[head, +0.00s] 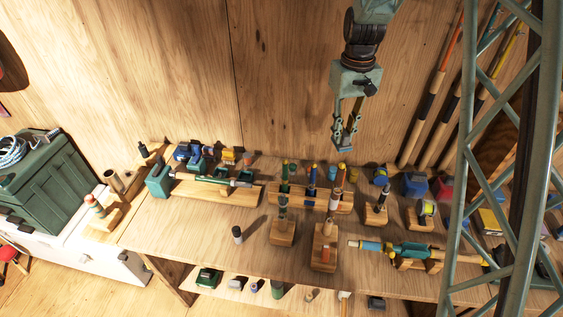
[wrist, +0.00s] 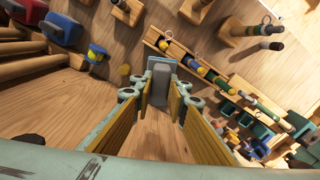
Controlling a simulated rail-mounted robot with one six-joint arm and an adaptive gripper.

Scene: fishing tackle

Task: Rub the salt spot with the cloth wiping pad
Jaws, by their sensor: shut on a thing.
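My gripper (head: 345,140) hangs high in front of the wooden back wall in the head view, pointing down over the back of the bench. In the wrist view, my gripper (wrist: 160,98) is shut on a grey block with a pale blue-grey end, which I take to be the cloth wiping pad (wrist: 158,88). The pad is held clear of the bench, and its far face is hidden. I cannot make out the salt spot in either view.
The wooden bench (head: 190,233) carries several wooden stands with tackle. A long rack (head: 330,200) stands below my gripper. A reeled rod (head: 400,249) lies on supports at right. Rods lean on the wall at right. Bare bench lies at front left.

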